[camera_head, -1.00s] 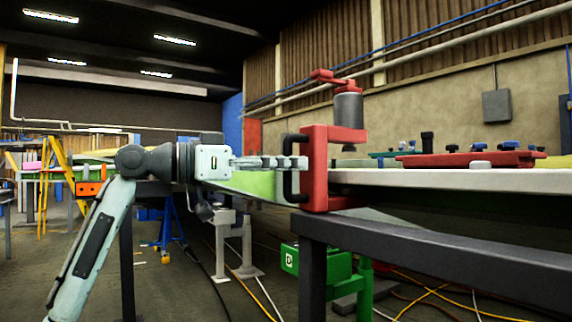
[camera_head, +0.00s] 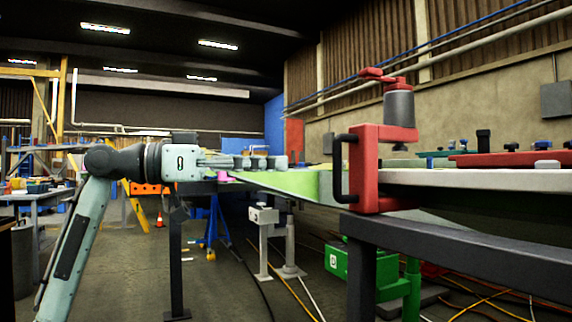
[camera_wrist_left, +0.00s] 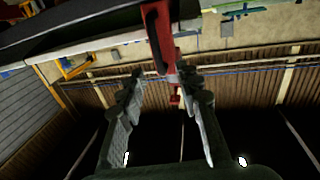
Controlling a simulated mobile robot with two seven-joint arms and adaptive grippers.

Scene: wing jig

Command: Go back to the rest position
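My left gripper (camera_head: 278,162) reaches in from the left in the head view, level, with nothing in its fingers. In the left wrist view its two fingers (camera_wrist_left: 164,82) stand apart. The red clamp (camera_head: 368,170) with its black handle (camera_head: 339,168) and grey cylinder sits at the edge of the wing jig table, right of my fingertips with a clear gap. The clamp also shows beyond the fingers in the left wrist view (camera_wrist_left: 159,38). My right gripper is out of view.
The pale wing panel (camera_head: 460,180) lies on the dark frame (camera_head: 450,252), with red fixtures (camera_head: 510,159) on top. A green box (camera_head: 350,262) stands below. A grey stand (camera_head: 264,238) and cables are on the floor. Left of it the floor is mostly open.

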